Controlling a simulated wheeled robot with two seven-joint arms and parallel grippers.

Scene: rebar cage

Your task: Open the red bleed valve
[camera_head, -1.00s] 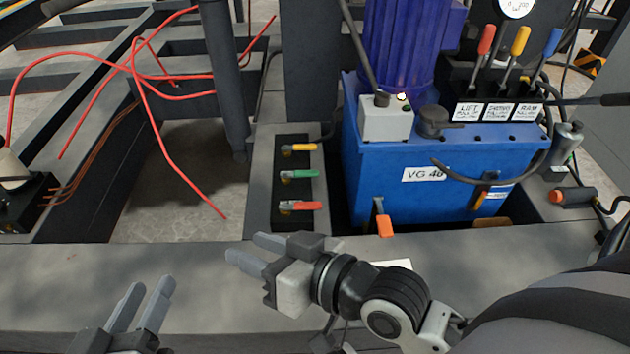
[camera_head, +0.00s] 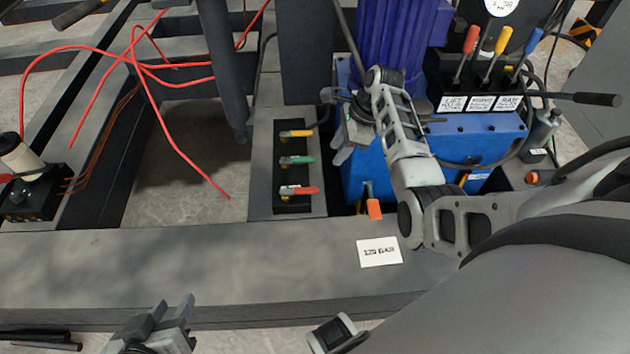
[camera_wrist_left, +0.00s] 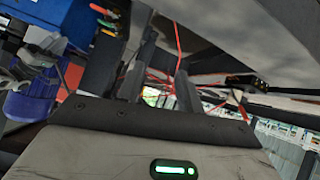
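The red valve handle (camera_head: 299,190) is the nearest of three in a column on a dark block. It points right, beside a green handle (camera_head: 297,160) and a yellow one (camera_head: 297,133). The red handle also shows small in the left wrist view (camera_wrist_left: 109,33). My right gripper (camera_head: 340,150) is in front of the blue tank, right of the valve block and touching none of its handles. Its fingers are partly hidden, so I cannot tell their gap. My left gripper (camera_head: 172,310) is low at the front, open and empty, well away from the valves.
The blue tank (camera_head: 362,180) and its motor stand right of the valves. A lever with an orange end (camera_head: 374,209) hangs at its front. A white label (camera_head: 380,251) lies on the front beam. Red hoses (camera_head: 150,105) arch at the left.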

